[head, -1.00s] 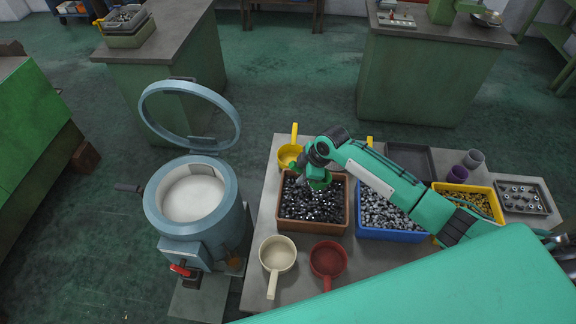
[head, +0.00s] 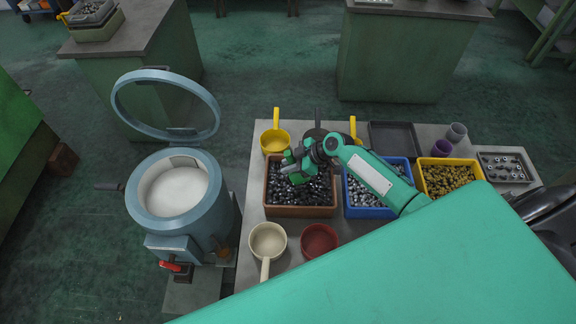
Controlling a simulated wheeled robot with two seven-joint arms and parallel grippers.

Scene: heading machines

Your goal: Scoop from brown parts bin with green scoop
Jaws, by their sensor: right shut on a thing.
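The brown parts bin (head: 300,212) stands on the table at centre and holds many small dark metal parts (head: 310,193). My right gripper (head: 300,163) is above the far part of this bin, its arm reaching in from the right. It is shut on the green scoop (head: 296,176), which is tilted and low over the dark parts. The gripper and wrist partly hide the scoop, and I cannot tell whether its bowl is in the parts or holds any. My left gripper is not in view.
A blue bin (head: 372,213) of grey parts and a yellow bin (head: 447,163) stand to the right. Yellow (head: 275,142), cream (head: 268,241) and red (head: 318,240) scoops lie around the brown bin. A round open-lidded machine (head: 172,222) stands left of the table.

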